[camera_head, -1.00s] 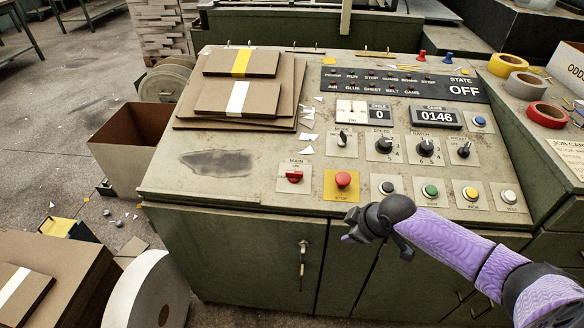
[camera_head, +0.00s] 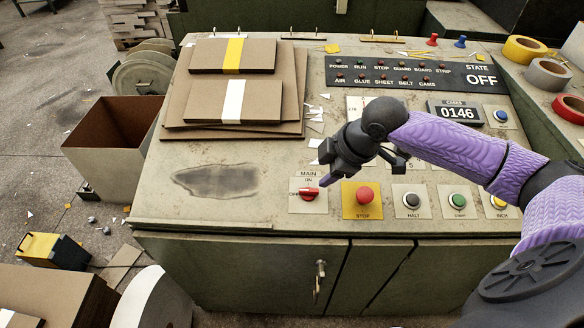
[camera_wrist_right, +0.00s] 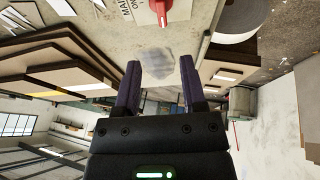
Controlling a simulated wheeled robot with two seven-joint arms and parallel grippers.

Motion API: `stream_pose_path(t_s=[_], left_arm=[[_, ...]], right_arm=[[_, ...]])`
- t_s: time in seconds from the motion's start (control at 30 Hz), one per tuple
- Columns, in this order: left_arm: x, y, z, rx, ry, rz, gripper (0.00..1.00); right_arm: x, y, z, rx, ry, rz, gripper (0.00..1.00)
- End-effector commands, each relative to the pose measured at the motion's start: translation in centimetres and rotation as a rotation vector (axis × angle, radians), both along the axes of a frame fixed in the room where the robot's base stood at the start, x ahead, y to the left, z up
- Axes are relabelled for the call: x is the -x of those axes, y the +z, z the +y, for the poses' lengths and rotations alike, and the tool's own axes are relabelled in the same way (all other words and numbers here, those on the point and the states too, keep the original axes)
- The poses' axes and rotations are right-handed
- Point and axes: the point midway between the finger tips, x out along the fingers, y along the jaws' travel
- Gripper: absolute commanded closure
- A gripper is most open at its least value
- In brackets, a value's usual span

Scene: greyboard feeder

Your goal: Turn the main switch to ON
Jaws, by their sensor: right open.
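The main switch (camera_head: 308,193) is a red knob on a pale plate marked MAIN and ON, at the front left of the console's button row. Its handle lies sideways in the head view, not toward the ON mark above it. The red knob also shows at the top of the right wrist view (camera_wrist_right: 162,12), beyond the fingertips. My left gripper is not seen.
The yellow-plated red STOP button (camera_head: 364,196) is right beside the switch, then the HALT button (camera_head: 411,200) and others. Stacked boards (camera_head: 232,95) lie at the back left. The worn panel left of the switch is clear. The state display (camera_head: 481,80) reads OFF.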

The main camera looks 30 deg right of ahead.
Motion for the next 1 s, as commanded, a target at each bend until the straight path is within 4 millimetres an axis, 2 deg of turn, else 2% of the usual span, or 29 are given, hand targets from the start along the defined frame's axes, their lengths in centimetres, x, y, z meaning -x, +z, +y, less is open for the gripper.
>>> stream_pose_path(t_s=[0.13, 0.3, 0.4, 0.53, 0.77, 0.8, 0.87, 1.0], left_arm=[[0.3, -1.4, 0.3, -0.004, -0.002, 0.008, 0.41], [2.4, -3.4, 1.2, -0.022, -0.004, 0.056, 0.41], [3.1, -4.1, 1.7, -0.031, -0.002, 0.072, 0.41], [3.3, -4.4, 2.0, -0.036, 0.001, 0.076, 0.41], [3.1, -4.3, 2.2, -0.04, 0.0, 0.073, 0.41], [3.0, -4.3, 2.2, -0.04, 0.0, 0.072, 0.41], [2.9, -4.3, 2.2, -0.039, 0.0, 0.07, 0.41], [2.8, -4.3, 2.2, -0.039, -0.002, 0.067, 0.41]], right_arm=[[-0.9, -2.6, 0.6, -0.003, 0.0, 0.002, 0.47], [-2.5, -6.5, 1.4, -0.002, -0.001, 0.003, 0.47], [-3.2, -8.0, 1.7, -0.002, -0.002, 0.002, 0.47], [-3.7, -8.9, 2.0, 0.0, 0.0, 0.001, 0.47], [-3.8, -8.9, 2.0, 0.001, 0.0, 0.001, 0.47], [-3.8, -8.8, 2.0, 0.001, -0.001, 0.0, 0.49], [-3.8, -8.9, 2.0, 0.001, 0.0, 0.001, 0.62], [-3.8, -8.8, 2.0, 0.001, 0.0, 0.001, 0.92]])
